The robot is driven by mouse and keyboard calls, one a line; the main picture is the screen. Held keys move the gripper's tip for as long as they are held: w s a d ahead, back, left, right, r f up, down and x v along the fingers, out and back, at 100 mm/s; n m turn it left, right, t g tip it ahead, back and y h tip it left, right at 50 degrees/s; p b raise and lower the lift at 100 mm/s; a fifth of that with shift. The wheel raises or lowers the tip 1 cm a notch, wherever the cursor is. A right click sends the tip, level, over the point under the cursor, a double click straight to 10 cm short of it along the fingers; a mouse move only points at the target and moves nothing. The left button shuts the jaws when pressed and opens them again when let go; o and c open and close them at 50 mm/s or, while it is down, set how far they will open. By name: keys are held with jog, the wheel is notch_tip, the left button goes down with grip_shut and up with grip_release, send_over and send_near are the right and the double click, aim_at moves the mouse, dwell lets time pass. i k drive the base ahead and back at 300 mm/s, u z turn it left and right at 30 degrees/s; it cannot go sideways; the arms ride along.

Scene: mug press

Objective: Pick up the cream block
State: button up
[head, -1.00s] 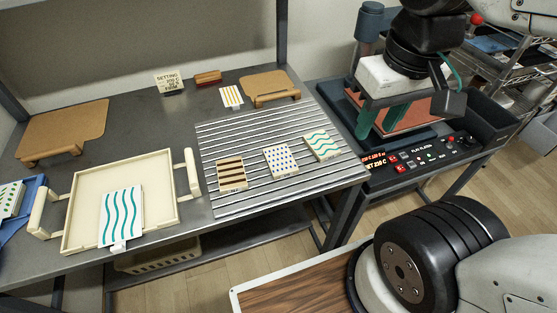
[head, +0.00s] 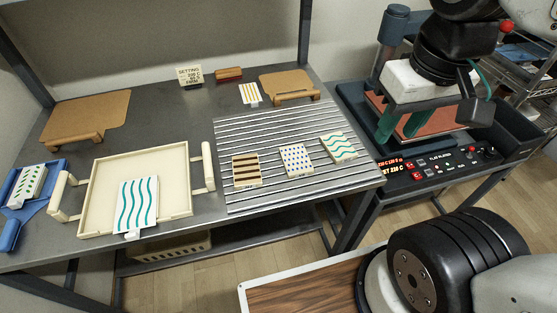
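No plain cream block stands out, and I cannot tell which thing the name means. Several cream-coloured patterned pieces lie about: a brown-striped piece (head: 246,170), a blue-dotted piece (head: 296,160) and a teal-waved piece (head: 339,146) on the ribbed mat (head: 275,117). A larger teal-waved piece (head: 136,206) lies in the cream tray (head: 100,176). My gripper (head: 400,131) is at the upper right, over the press area. Its green fingers are apart and no object shows between them. It is well right of the patterned pieces.
A blue tray (head: 13,233) with a green-patterned piece is at the far left. Brown boards (head: 88,115) and (head: 290,86), a setting sign (head: 190,75) and a red-brown block (head: 229,74) stand at the back. The control panel (head: 432,164) is below the gripper. Bare table lies behind the cream tray.

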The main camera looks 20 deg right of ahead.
aim_at(246, 168)
jog(key=u, duration=3.1)
jog(key=k, duration=0.8)
jog(key=z, duration=2.45)
